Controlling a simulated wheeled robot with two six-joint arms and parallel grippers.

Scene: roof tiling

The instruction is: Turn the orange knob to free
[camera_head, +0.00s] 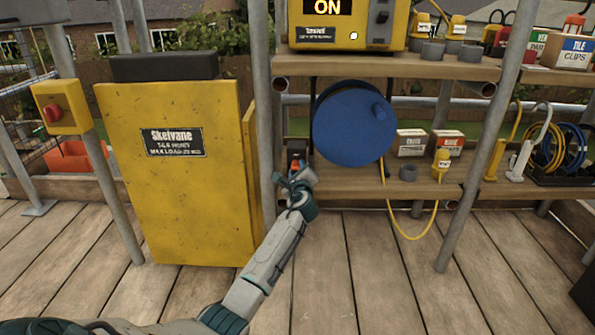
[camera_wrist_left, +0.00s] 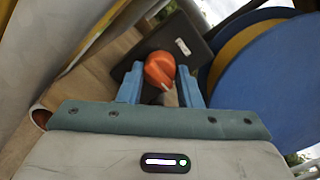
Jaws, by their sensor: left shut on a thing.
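The orange knob (camera_wrist_left: 159,70) sits on a dark plate (camera_wrist_left: 197,62) with a small white label, in the left wrist view. A white mark shows near the knob's lower edge. In the head view a small orange patch (camera_head: 295,156) shows just beyond my fingers, beside the blue reel; the rest of the knob there is mostly hidden. My left gripper (camera_head: 298,174) reaches it from the front. In the wrist view its two blue fingers (camera_wrist_left: 161,86) stand either side of the knob, shut on it. My right gripper is not in view.
A blue reel (camera_head: 352,122) with a yellow cable hangs close to the right of my gripper. A yellow tile hoist cabinet (camera_head: 180,215) stands left, and a scaffold pole (camera_head: 264,120) rises beside the gripper. Shelves (camera_head: 465,68) with boxes are at right.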

